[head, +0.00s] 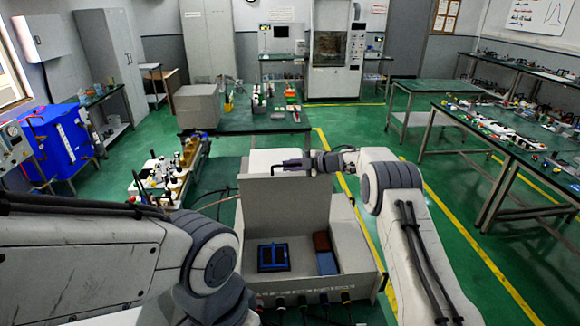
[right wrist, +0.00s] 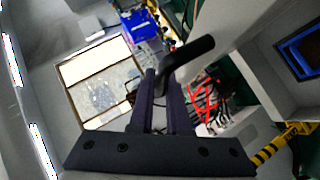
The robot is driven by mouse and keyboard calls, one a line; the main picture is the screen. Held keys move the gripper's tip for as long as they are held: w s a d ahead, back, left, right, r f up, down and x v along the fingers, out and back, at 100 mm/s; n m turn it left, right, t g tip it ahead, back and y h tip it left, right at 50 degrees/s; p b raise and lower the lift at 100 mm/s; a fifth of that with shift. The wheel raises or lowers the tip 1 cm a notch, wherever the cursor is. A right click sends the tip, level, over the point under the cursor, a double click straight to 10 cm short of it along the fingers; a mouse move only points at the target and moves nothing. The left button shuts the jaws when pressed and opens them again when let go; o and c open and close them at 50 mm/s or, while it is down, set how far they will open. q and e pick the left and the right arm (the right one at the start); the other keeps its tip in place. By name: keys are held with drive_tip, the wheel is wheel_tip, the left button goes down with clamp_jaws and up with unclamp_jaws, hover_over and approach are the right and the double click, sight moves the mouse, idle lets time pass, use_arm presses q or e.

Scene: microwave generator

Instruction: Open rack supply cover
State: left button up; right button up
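The rack supply (head: 345,235) is a light grey box in the middle of the head view. Its cover (head: 283,212) stands raised, roughly upright, and the inside is exposed. A black handle (head: 280,170) is at the cover's top edge. My right gripper (head: 302,164) is at this handle, with its arm reaching in from the right. In the right wrist view the black handle (right wrist: 190,58) passes between the dark fingertips (right wrist: 161,82), which are close together on it. My left arm comes in from the left; its gripper does not show.
Inside the box are a blue-framed part (head: 273,257) and brown and blue blocks (head: 324,253). A bench with bottles (head: 165,183) stands to the left. A green table (head: 240,120) is behind, and another (head: 510,135) is at the right. Green floor lies between.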

drive_tip(key=o, duration=0.4)
drive_tip(key=shift+s+d+b, duration=0.3)
drive_tip(key=shift+d+b, duration=0.1)
drive_tip(key=shift+b, duration=0.05)
drive_tip(key=b+v, duration=0.4)
drive_tip(key=v, duration=0.5)
drive_tip(key=shift+d+r, duration=0.2)
drive_tip(key=shift+r, duration=0.2)
drive_tip(key=shift+s, duration=0.1)
